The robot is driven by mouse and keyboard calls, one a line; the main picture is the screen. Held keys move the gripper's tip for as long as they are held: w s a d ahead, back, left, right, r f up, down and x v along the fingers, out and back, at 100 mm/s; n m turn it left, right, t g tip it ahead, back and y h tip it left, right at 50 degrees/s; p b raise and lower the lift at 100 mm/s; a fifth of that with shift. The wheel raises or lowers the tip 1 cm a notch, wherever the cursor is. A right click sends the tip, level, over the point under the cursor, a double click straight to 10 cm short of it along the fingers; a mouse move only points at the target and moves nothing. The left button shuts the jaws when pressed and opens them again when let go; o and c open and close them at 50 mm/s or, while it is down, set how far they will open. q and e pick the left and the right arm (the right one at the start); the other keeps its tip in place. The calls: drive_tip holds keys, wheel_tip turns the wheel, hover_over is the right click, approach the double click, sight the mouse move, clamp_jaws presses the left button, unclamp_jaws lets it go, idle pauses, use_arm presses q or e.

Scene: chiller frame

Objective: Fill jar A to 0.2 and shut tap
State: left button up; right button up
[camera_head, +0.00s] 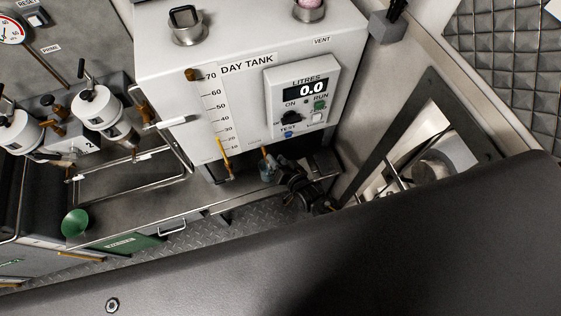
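The white day tank (240,105) stands in the middle of the head view, with a level scale (216,115) on its front. Its display (306,90) reads 0.0 litres. A small amber-brown part (265,152), perhaps the tap, shows at the tank's lower front edge. My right gripper (271,170) is dark and sits just below that edge, close to this part. Its fingers are small and dark, so I cannot tell whether they are open or hold anything. I cannot make out jar A or the tap's setting. My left gripper is not in view.
Two white filter-like housings (99,107) with brown fittings stand at the left beside a wire rail (135,195). A dark-framed opening (408,130) is at right. A large dark surface covers the bottom.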

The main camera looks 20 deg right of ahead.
drive_tip(key=v, duration=1)
drive_tip(key=shift+s+d+b, duration=0.15)
drive_tip(key=shift+s+b, duration=0.2)
drive_tip(key=shift+b, duration=0.05)
drive_tip(key=shift+r, duration=0.1)
idle(5.8)
